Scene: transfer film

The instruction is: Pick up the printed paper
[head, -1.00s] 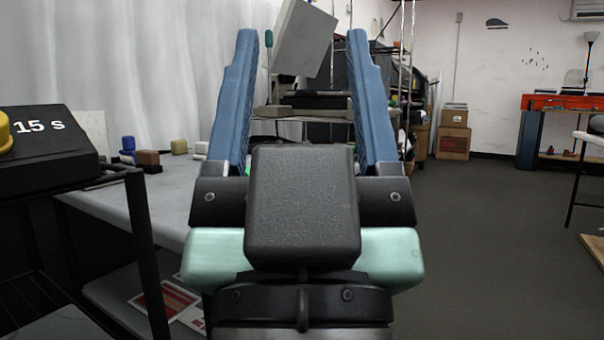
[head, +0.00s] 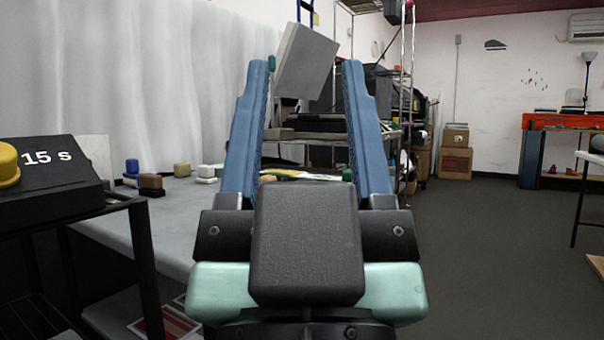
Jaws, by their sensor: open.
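A printed sheet in red and white (head: 172,323) lies low at the bottom left, below the grey table's level. Its lower part is cut off by the picture edge, and dark frame bars and the table edge hide some of it.
A grey table (head: 150,225) runs along the left with small coloured blocks (head: 151,184) on it. A black stand with a "15 s" box (head: 50,172) is at the near left. Cardboard boxes (head: 455,162) stand at the back. The floor (head: 480,250) at right is mostly clear.

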